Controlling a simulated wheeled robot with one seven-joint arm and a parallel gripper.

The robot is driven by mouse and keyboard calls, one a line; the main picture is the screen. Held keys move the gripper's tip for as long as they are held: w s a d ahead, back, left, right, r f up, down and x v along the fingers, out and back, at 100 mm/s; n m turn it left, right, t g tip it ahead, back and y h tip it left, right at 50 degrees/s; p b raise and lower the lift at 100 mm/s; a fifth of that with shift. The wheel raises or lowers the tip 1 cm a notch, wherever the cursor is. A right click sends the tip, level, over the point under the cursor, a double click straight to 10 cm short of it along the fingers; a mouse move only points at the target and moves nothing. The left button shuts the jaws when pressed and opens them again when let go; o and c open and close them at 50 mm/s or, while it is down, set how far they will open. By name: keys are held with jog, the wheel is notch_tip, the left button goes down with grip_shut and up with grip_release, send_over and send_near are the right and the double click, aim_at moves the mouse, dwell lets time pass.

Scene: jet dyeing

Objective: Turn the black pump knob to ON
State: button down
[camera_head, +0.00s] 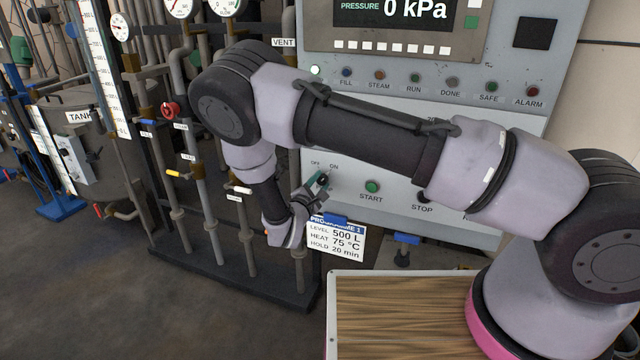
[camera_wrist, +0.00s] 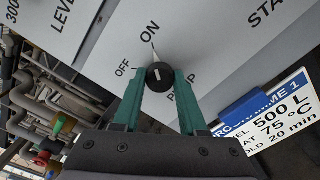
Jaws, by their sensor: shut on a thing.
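The black pump knob (camera_wrist: 159,76) is on the light grey control panel, in the middle of the wrist view. OFF and ON are printed around it, each with a small tick line. In the head view the knob (camera_head: 323,178) shows small at the teal fingertips, below the OFF and ON labels.
A green START button (camera_head: 372,186) and a STOP button (camera_head: 424,197) sit right of the knob. A programme card (camera_head: 337,240) hangs below. Pipes with coloured valve handles (camera_head: 178,174) stand close on the left. A wood-topped surface (camera_head: 400,310) is in front.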

jog(key=shift+f, duration=0.1)
jog(key=shift+c, duration=2.2)
grip_release()
jog(key=shift+s, duration=0.1)
jog(key=v, duration=1)
jog(key=shift+s, duration=0.35)
jog(key=shift+a, duration=0.15)
